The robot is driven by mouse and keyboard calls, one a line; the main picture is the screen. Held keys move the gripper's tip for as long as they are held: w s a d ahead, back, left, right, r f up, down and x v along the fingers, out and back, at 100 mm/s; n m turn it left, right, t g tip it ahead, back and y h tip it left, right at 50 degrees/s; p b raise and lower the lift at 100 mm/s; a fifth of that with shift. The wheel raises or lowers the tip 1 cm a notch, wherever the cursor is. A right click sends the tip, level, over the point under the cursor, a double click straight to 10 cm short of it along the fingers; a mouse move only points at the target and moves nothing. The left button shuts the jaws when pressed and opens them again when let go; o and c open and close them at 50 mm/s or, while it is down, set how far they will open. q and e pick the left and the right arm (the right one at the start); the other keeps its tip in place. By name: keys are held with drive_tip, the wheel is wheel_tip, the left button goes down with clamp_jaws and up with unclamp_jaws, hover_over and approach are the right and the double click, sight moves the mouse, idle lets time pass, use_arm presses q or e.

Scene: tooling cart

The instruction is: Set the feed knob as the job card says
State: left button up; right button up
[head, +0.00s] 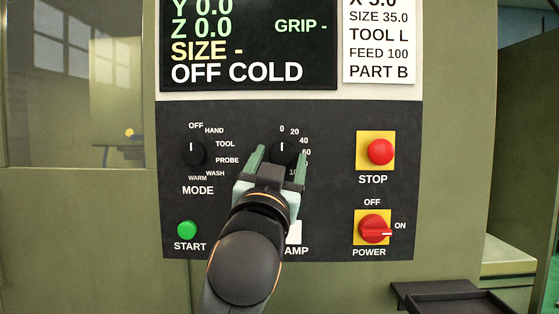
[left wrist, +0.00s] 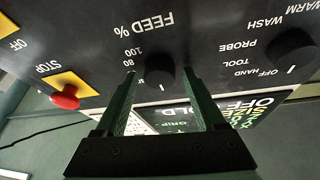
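The feed knob (head: 283,150) is a dark round knob on the black panel, with a scale from 0 up to 100. Its white mark points up, near 0. The job card (head: 380,53) at the upper right reads FEED 100. My left gripper (head: 280,156) is open, with one green finger on each side of the feed knob. The left wrist view shows the knob (left wrist: 160,76) between the open fingertips (left wrist: 160,72), seen upside down; I cannot tell whether either finger touches it. The gripper hides part of the scale and the label below. My right gripper is not in view.
The mode knob (head: 192,152) is left of the gripper, its mark pointing up. A green start button (head: 187,229) is below it. The red stop button (head: 380,151) and the red power switch (head: 373,229), turned to ON, are at the right. The display (head: 248,45) above reads OFF COLD.

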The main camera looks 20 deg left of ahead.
use_arm(q)
clamp_jaws()
idle(0.3)
